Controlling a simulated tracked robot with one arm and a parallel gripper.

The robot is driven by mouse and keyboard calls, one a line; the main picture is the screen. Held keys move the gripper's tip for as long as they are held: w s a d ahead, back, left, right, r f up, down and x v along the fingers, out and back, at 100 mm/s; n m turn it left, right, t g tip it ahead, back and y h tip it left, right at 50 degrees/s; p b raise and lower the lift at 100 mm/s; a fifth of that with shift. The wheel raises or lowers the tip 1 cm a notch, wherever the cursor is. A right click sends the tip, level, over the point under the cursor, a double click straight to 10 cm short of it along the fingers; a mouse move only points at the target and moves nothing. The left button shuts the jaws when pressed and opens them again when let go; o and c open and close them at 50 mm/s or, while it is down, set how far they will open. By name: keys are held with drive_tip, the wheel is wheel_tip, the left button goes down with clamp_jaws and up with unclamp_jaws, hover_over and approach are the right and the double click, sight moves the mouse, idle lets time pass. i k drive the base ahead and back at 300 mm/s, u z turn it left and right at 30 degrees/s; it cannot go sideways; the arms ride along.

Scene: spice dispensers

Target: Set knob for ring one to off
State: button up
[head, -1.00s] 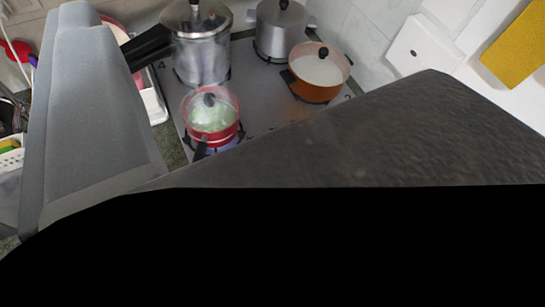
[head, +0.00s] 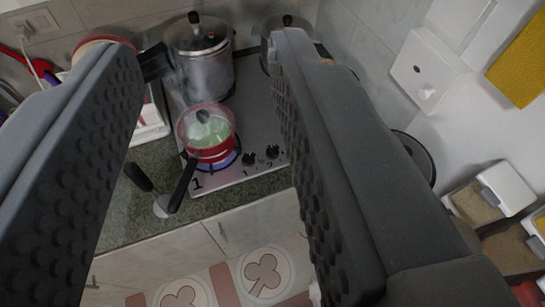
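The steel stove top (head: 250,115) lies between my two fingers. Two small black knobs stand at its front right edge: the left knob (head: 248,159) by a printed 1 and the right knob (head: 272,152) by a printed 2. A red pot (head: 206,140) with a glass lid sits on the front left ring, marked 1, with blue flame showing under it. My gripper (head: 208,48) is open and empty, its studded fingers left and right of the pot and knobs in the picture. The right finger hides the stove's right side.
The pot's black handle (head: 183,186) sticks out over the green counter (head: 125,220). A dark-handled utensil (head: 142,178) lies nearby. A steel pressure cooker (head: 203,62) and another pot (head: 290,22) stand behind. A white wall box (head: 425,68) and spice dispensers (head: 495,190) are at right.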

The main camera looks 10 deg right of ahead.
sight(248, 160)
drive_tip(key=k, duration=1.1)
drive_tip(key=z, duration=0.15)
drive_tip(key=i, duration=1.3)
drive_tip(key=u, duration=0.7)
drive_tip(key=i, duration=0.45)
drive_tip(key=u, duration=0.4)
